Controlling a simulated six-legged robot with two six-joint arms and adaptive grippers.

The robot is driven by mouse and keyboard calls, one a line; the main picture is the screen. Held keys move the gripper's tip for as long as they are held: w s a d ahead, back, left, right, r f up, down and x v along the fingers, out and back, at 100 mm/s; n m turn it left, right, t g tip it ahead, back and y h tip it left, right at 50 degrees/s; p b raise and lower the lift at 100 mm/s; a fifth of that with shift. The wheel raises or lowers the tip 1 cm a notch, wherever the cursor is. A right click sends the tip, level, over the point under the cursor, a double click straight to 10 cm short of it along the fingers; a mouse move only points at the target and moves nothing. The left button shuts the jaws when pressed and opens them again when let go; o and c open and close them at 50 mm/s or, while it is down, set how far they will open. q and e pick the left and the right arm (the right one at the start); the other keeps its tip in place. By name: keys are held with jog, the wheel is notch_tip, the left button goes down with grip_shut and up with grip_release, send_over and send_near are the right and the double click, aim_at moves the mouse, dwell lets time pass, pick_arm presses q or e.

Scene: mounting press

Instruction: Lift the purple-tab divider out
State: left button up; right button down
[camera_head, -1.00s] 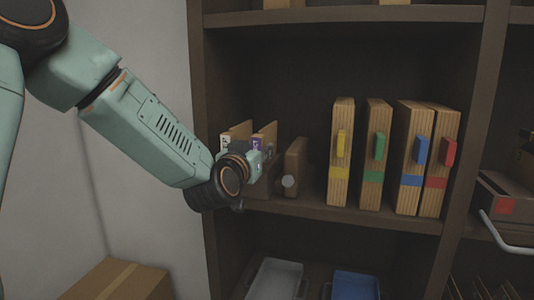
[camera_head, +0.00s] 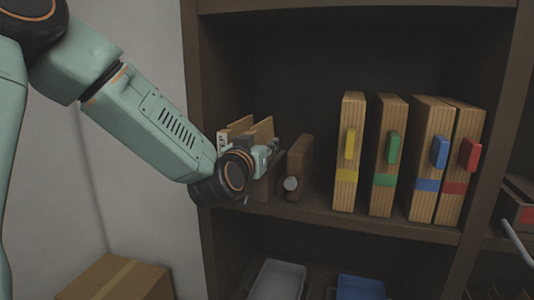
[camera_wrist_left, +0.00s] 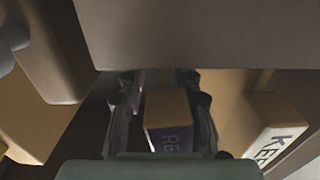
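The purple-tab divider (camera_wrist_left: 168,110) is a cardboard piece with a purple label reading "RE", partly cut off, in the left wrist view. My left gripper (camera_wrist_left: 162,100) has one finger on each side of it. The right finger covers part of the label; whether both fingers press on the divider is not clear. In the head view my left gripper (camera_head: 258,160) is at the left end of the shelf and hides the purple tab. The divider's cardboard top (camera_head: 264,128) shows above the gripper. My right gripper is not in view.
A "KEEP" divider (camera_wrist_left: 265,135) stands close on the right in the wrist view. A brown block-like bookend (camera_head: 299,168) with a round knob stands right of the gripper. Yellow (camera_head: 349,150), green (camera_head: 392,150), blue and red-tab files stand further right. The upper shelf board (camera_head: 350,8) is overhead.

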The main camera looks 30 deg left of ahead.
pick_arm(q)
jog(key=shift+s+d+r, duration=0.3)
jog(key=shift+s+d, duration=0.05)
jog(key=shift+d, duration=0.25)
jog(key=shift+s+d+r, duration=0.1)
jog(key=shift+s+r, duration=0.05)
jog(key=shift+s, duration=0.15)
jog(key=shift+c, duration=0.8)
jog(key=shift+s, duration=0.15)
jog(key=shift+c, duration=0.7)
jog(key=shift+a, duration=0.35)
jog(key=shift+c, duration=0.7)
jog(key=shift+w+a+f, duration=0.3)
jog(key=shift+w, duration=0.1)
grip_shut()
jog(key=shift+d, duration=0.3)
jog(key=shift+s+d+r, duration=0.15)
jog(key=shift+d+r, duration=0.05)
jog(key=shift+a, duration=0.25)
jog(key=shift+a+f, duration=0.1)
jog(key=shift+a, duration=0.05)
jog(key=shift+w, duration=0.25)
notch_tip(320, 180, up, 10)
jog(key=shift+d, duration=0.25)
